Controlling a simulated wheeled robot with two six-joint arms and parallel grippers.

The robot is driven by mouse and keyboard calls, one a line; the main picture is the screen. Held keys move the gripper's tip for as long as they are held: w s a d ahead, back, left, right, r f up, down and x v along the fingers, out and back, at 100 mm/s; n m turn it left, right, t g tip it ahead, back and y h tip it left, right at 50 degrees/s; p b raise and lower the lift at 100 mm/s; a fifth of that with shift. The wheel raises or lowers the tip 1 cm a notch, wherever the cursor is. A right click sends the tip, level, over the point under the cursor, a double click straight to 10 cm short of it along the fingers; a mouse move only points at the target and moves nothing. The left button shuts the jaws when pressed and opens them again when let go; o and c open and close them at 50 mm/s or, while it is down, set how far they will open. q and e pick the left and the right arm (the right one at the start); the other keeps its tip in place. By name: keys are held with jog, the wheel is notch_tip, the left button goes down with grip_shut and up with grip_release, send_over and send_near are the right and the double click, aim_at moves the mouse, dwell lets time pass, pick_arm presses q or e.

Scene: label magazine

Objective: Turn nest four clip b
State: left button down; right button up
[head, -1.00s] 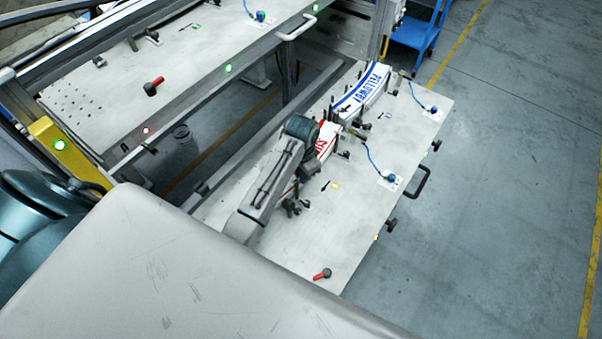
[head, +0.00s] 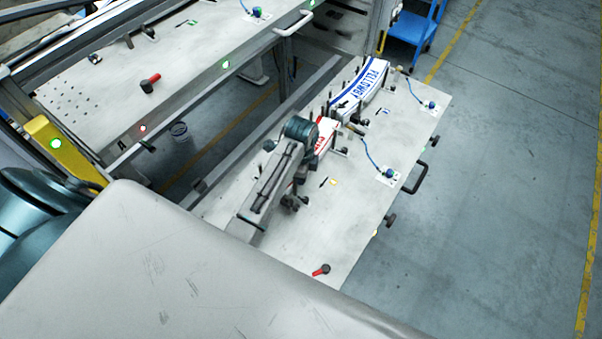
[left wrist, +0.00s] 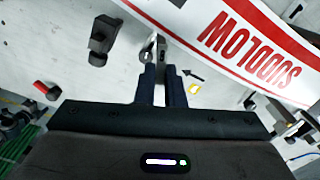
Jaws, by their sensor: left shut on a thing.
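My left gripper (left wrist: 161,82) is shut on a small grey metal piece, which looks like a clip (left wrist: 160,50), in the left wrist view. A black arrow and a yellow mark (left wrist: 195,88) lie on the plate just right of the fingers. In the head view the left arm's wrist hides the fingers and the clip; the red-and-white stack (head: 325,138) shows partly beside it. I cannot read which nest or clip letter this is. My right gripper is not in view.
A blue-and-white label stack (head: 361,88) stands farther back on the same pale plate (head: 290,247). Dark posts and knobs surround both stacks. A red-handled lever (head: 321,270) is near the front. A dark knob (left wrist: 103,36) stands left of the fingers.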

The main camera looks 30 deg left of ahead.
pick_arm(q)
jog(key=m, duration=0.2)
jog(key=s+m, duration=0.1)
jog(key=m, duration=0.2)
jog(key=shift+f+m, duration=0.1)
jog(key=shift+m, duration=0.2)
jog(key=shift+s, duration=0.1)
dwell(0.3)
jog(key=c, duration=1.5)
grip_release()
